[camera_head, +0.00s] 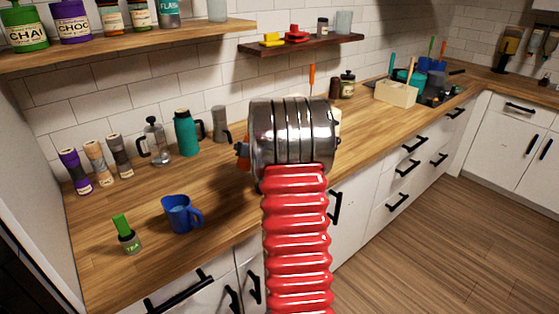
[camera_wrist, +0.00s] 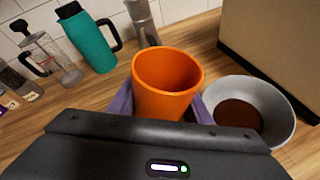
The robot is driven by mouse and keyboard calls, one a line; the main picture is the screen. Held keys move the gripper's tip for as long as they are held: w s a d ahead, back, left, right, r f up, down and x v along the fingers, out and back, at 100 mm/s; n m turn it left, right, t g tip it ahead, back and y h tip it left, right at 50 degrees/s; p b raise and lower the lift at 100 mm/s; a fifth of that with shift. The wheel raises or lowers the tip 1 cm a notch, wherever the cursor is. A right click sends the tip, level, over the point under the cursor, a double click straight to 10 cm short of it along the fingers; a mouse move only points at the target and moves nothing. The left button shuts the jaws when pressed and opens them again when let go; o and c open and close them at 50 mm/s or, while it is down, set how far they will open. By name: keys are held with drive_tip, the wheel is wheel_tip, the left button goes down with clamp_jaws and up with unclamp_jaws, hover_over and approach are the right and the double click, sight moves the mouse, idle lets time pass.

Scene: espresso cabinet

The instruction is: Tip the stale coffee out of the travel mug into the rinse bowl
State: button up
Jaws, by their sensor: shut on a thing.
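An orange mug (camera_wrist: 166,88) is held in my gripper (camera_wrist: 163,104) in the wrist view, its purple-grey fingers on either side. Its open mouth faces up toward the camera, and I see only orange inside; its lower part is partly hidden. A grey bowl (camera_wrist: 282,104) stands on the counter just to the right of the mug, with brown liquid in its bottom. In the head view, only a sliver of the orange mug (camera_head: 243,149) shows left of my arm; the bowl is hidden there.
A teal bottle (camera_head: 187,132), a glass press (camera_head: 155,141) and a metal pot (camera_head: 220,124) stand at the back. A blue jug (camera_head: 181,214) and a green-topped jar (camera_head: 128,234) are at front left. A tan box-like thing (camera_wrist: 274,38) rises behind the bowl.

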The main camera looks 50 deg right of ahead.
drive_tip(key=shift+w+a+f+n, duration=0.15)
drive_tip(key=shift+a+f+n, duration=0.15)
drive_tip(key=shift+f, duration=0.15)
drive_tip(key=shift+f+h+b, duration=0.25)
drive_tip(key=shift+h+b, duration=0.05)
drive_tip(key=shift+b, duration=0.1)
drive_tip(key=shift+a+f+n, duration=0.1)
drive_tip(key=shift+n, duration=0.2)
drive_tip(key=shift+w+h, duration=0.1)
drive_tip(key=shift+h, duration=0.2)
drive_tip(key=shift+w+a+f+n+g+b, duration=0.1)
drive_tip(key=shift+a+n+g+b, duration=0.1)
drive_tip(key=shift+n+g+b, duration=0.4)
idle(0.8)
